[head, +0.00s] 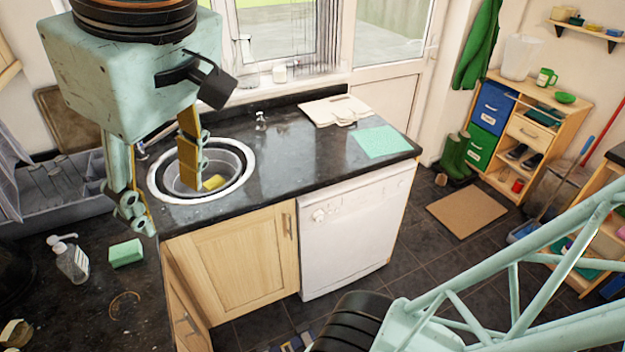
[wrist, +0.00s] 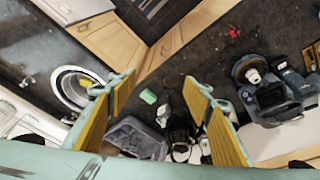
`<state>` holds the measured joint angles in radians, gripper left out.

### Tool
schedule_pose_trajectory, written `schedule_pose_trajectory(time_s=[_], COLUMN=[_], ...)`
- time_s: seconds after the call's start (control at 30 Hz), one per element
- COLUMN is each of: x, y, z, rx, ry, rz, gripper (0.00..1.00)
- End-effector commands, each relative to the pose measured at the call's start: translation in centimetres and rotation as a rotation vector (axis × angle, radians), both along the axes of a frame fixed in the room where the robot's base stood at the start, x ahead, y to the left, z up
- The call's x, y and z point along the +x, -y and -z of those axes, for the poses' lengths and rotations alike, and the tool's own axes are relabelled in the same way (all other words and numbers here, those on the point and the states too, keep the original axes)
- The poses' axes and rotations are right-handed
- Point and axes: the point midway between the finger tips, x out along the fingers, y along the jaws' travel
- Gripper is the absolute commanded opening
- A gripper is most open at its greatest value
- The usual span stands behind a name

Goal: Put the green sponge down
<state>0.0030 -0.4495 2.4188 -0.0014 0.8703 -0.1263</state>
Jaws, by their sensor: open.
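The green sponge (head: 126,253) lies on the dark countertop (head: 185,290) at the left of the head view, just right of a soap bottle. In the wrist view the green sponge (wrist: 148,97) appears small, in the gap beyond my fingertips, apart from both. My gripper (head: 168,200) is open and empty, raised above the counter near the round sink. Its two yellow-padded fingers also stand wide apart in the wrist view (wrist: 158,86).
The soap bottle (head: 72,260) stands left of the sponge. A yellow sponge (head: 213,183) sits in the round sink (head: 236,188). A grey dish rack (head: 65,200) is behind the soap bottle. Bare counter lies in front of the green sponge, with a round ring mark.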

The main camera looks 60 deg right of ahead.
Motion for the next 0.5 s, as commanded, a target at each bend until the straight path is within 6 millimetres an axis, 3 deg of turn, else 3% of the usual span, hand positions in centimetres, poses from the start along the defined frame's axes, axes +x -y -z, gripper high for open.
schedule_pose_trajectory(time_s=[0.23,0.5], x=[-4.3,-6.6], y=[-0.1,-0.1], z=[0.4,0.9], rx=[0.026,0.043], ry=[0.025,0.036], rz=[0.070,0.119], gripper=[0.46,0.46])
